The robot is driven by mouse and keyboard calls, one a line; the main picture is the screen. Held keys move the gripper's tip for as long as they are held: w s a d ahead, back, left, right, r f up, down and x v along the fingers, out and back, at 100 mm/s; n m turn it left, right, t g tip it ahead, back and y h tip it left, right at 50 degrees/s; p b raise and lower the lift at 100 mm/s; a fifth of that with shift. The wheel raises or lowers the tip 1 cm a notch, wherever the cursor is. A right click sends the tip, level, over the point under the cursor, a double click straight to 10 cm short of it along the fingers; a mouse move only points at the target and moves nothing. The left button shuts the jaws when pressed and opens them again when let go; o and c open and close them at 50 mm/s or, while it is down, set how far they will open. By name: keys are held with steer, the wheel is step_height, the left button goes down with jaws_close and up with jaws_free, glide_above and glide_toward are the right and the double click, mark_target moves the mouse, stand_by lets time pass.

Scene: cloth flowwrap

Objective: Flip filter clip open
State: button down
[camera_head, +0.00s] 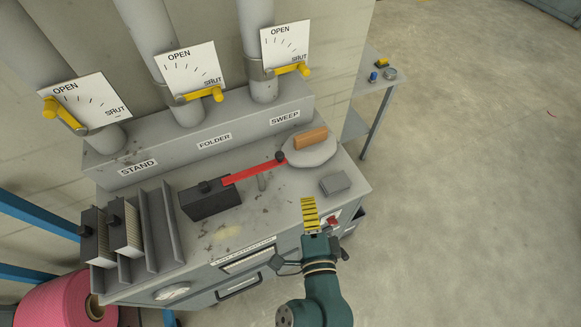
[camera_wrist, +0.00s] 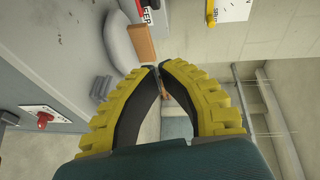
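No part is labelled as the filter clip, so I cannot tell for sure which it is. A long red bar (camera_head: 253,172) runs from a black box (camera_head: 211,204) on the bench top to a dark knob (camera_head: 280,157) at the edge of a round grey disc (camera_head: 318,153). Two pleated filter blocks (camera_head: 125,229) with dark caps stand in the grey slotted rack at left. My gripper (camera_head: 308,200) is over the bench's right front corner, apart from the bar. In the wrist view its yellow fingers (camera_wrist: 157,68) come together at the tips, with nothing held.
A brown block (camera_head: 310,138) lies on the disc, a small grey block (camera_head: 335,184) nearby. A red switch (camera_head: 333,221) is beside my gripper. Three pipes with yellow valve handles (camera_head: 205,95) stand behind. A side table (camera_head: 377,69) stands at back right. Open floor lies right.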

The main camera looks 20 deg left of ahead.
steer(key=shift+w, duration=0.1)
steer(key=s+a+p+x, duration=0.1)
steer(key=a+x, duration=0.1)
steer(key=x, duration=1)
steer(key=shift+a+f+p, duration=0.2)
steer(key=shift+a+p, duration=0.15)
steer(key=shift+a, duration=0.05)
steer(key=shift+w+a+f+n+y+b, duration=0.15)
steer(key=shift+w+n+y+b, duration=0.15)
steer(key=shift+b, duration=0.45)
